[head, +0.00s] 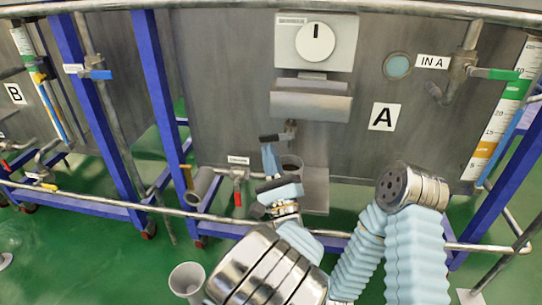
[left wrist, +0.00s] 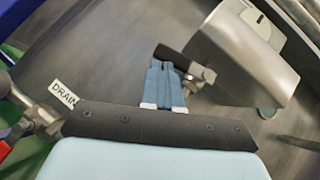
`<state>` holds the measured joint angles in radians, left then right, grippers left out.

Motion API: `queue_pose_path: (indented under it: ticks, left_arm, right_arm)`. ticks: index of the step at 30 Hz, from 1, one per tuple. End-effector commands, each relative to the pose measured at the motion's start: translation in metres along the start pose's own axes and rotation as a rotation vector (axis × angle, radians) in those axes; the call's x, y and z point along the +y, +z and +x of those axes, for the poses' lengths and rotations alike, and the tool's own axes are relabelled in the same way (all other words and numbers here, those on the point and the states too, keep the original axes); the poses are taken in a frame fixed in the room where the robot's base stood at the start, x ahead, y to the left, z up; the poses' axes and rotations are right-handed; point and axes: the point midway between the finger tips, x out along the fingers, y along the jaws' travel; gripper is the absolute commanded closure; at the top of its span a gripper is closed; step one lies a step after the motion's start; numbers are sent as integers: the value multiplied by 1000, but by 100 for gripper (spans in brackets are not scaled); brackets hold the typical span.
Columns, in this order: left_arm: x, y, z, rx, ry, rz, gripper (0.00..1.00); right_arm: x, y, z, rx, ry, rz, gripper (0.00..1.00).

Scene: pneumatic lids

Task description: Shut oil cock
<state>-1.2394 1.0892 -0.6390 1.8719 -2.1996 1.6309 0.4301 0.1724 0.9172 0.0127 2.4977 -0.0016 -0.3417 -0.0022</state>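A cock with a black lever handle (head: 271,138) sits on the front of tank A, just below a metal box; its handle also shows in the left wrist view (left wrist: 170,56), lying across the fingertips and joined to a metal valve body (left wrist: 200,76). My left gripper (head: 266,148) reaches up from below to the handle's free end. Its blue fingers lie close together in the left wrist view (left wrist: 164,64), with their tips at or just under the handle. I cannot tell whether they touch it. I see no label on this cock. My right gripper is out of view.
A drain valve with a red handle (head: 238,192) is at lower left. A pipe rail (head: 150,206) runs across the front. A green-handled valve (head: 497,74) is at right.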

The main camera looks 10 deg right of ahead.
Motion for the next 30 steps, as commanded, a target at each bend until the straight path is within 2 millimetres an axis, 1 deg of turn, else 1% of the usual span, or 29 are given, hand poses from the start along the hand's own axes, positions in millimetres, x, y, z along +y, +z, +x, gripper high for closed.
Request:
queue_pose_path:
  ticks: [3, 10, 30]
  left_arm:
    - [2, 5, 5, -1, 2, 1, 100]
    - [3, 9, 9, -2, 2, 0, 100]
    - [4, 10, 10, -1, 1, -1, 100]
  right_arm:
    - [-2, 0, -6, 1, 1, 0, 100]
    - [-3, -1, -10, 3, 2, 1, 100]
    - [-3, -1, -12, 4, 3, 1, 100]
